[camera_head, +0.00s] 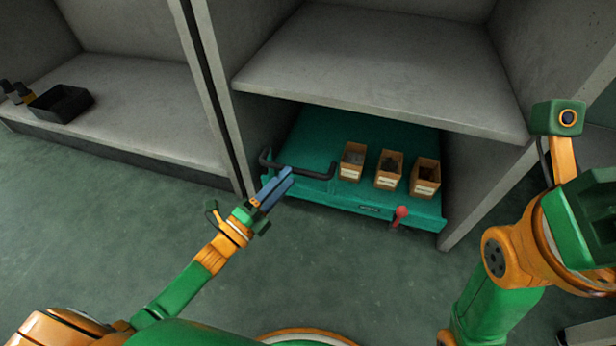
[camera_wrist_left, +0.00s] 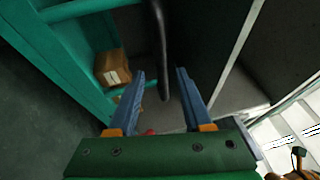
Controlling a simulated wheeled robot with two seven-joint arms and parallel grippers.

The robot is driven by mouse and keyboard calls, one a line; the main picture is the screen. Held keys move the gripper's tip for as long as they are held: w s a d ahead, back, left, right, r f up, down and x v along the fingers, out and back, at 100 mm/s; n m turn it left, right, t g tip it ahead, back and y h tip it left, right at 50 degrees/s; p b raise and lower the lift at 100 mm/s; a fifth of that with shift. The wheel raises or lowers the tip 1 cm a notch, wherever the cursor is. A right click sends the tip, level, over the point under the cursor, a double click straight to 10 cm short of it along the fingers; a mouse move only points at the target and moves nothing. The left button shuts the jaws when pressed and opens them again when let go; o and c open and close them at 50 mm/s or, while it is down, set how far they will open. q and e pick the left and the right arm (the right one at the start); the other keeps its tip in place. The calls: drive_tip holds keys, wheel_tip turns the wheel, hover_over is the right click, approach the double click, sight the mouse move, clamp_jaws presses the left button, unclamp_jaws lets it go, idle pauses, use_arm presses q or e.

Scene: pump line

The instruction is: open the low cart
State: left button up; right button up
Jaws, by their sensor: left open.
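The low cart (camera_head: 320,125) is a flat teal cart under the grey shelf. A black bar handle (camera_head: 318,177) sits at its front left corner, and a red knob (camera_head: 400,213) is on its front face. My left gripper (camera_head: 283,181) is open at the handle, its blue fingers overlapping the bar in the head view. In the left wrist view, the black handle (camera_wrist_left: 163,55) shows between the spread fingers (camera_wrist_left: 160,80); contact cannot be told. The cart's teal edge (camera_wrist_left: 85,8) is at the left there. My right arm is at the right; its fingers are not seen.
Three open cardboard boxes (camera_head: 353,161) (camera_head: 389,169) (camera_head: 425,178) stand on the cart. Grey shelf walls (camera_head: 480,190) flank it, with a shelf board (camera_head: 380,85) above. A black tray (camera_head: 62,103) lies on the left shelf. The green floor in front is clear.

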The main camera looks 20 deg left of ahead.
use_arm(q)
drive_tip(key=b+x, duration=0.2)
drive_tip(key=x, duration=0.5)
drive_tip(key=shift+b, duration=0.3)
drive_tip(key=shift+s+r, duration=0.1)
clamp_jaws()
idle(0.8)
